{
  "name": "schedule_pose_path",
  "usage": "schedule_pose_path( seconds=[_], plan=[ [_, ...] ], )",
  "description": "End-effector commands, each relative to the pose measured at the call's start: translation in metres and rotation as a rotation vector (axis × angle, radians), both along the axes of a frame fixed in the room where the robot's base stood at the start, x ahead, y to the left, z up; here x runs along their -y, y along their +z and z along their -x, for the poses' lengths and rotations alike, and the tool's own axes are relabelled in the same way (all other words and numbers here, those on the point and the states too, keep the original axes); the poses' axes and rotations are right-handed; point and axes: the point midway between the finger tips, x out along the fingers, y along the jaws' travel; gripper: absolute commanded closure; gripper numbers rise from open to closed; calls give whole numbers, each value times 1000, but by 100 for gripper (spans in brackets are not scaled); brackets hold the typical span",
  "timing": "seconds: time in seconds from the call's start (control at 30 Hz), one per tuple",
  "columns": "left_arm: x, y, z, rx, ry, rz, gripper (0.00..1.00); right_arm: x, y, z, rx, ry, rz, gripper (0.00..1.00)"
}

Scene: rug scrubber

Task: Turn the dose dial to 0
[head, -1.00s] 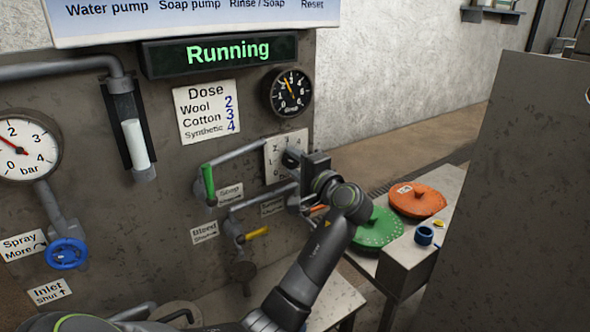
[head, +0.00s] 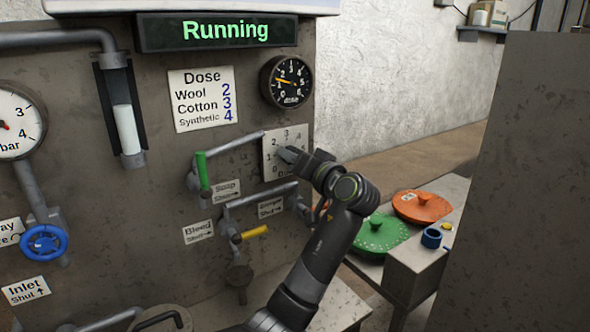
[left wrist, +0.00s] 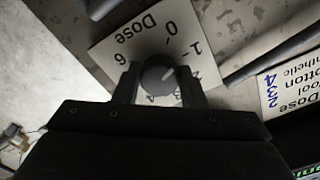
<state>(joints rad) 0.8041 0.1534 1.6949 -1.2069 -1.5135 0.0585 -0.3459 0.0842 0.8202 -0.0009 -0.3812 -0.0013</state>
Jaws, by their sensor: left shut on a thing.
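The dose dial is a round dark grey knob (left wrist: 157,78) on a white numbered plate (left wrist: 112,52). In the left wrist view its pale mark points roughly at 1. My left gripper (left wrist: 158,84) is shut on the knob, one finger on each side. In the head view my left gripper (head: 284,156) covers the knob, and part of the plate (head: 272,141) shows behind it. The dose gauge (head: 287,81) above has its yellow needle between 1 and 2. My right gripper is not in view.
A dose card (head: 203,100) lists wool 2, cotton 3, synthetic 4. The display (head: 218,31) reads Running. The green-handled soap lever (head: 202,170) and yellow bleed handle (head: 254,232) sit near my left arm. Green (head: 381,233) and orange (head: 422,206) discs lie at right.

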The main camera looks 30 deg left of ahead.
Motion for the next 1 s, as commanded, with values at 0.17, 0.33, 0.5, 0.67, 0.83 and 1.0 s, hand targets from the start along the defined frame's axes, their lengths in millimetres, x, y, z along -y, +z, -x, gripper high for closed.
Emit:
schedule_pose_path(
  seconds=[0.17, 0.33, 0.5, 0.67, 0.83, 1.0],
  plan=[
    [0, -4, 0, 146, 0, 59, 85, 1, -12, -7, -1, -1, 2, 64],
    [0, -3, -1, 244, 1, 100, 85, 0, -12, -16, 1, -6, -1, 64],
    [0, -3, -1, 318, 0, 133, 85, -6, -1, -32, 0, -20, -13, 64],
    [0, -2, -1, 368, -1, 154, 85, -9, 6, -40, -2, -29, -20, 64],
    [0, -1, -1, 395, -1, 165, 85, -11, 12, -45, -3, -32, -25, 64],
    [0, -1, -1, 405, -1, 169, 85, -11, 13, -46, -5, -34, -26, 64]
  ],
)
